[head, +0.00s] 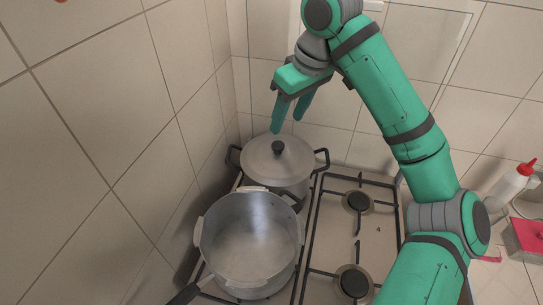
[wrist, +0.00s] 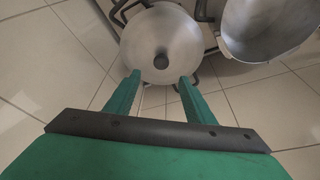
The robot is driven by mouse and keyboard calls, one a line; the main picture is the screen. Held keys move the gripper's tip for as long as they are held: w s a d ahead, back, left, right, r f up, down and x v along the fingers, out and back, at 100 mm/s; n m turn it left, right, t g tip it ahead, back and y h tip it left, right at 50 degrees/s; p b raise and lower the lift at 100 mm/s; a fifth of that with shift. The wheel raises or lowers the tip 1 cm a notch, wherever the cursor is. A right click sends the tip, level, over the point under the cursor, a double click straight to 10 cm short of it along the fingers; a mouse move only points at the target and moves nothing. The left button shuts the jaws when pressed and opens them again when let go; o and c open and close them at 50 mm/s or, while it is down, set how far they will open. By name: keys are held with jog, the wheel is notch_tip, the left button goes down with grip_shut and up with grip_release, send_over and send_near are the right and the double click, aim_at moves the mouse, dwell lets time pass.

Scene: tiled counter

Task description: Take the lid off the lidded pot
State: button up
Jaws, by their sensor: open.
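The lidded pot (head: 283,187) stands on the back left of the stove, with black side handles. Its grey metal lid (head: 259,162) is on it and has a round dark knob (head: 278,148) in the middle. My gripper (head: 287,128) is open and empty, above the lid near the knob. In the wrist view the fingers of my gripper (wrist: 159,78) point toward the lid (wrist: 150,30), with the knob (wrist: 161,61) between and a little beyond the fingertips. The exact height gap is hard to tell.
An open, empty metal pot (head: 250,240) stands in front of the lidded pot, close to it. The stove's right burners (head: 357,202) are bare. Tiled walls stand close on the left and behind. A white bottle with a red cap (head: 512,183) stands at the far right.

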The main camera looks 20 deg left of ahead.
send_over(278, 144)
jog(key=d, duration=0.2)
jog(key=f, duration=0.4)
jog(key=shift+s, duration=0.4)
jog(key=shift+x, duration=2.6)
jog(key=shift+s+a, duration=0.1)
jog(key=shift+s, duration=0.1)
grip_shut()
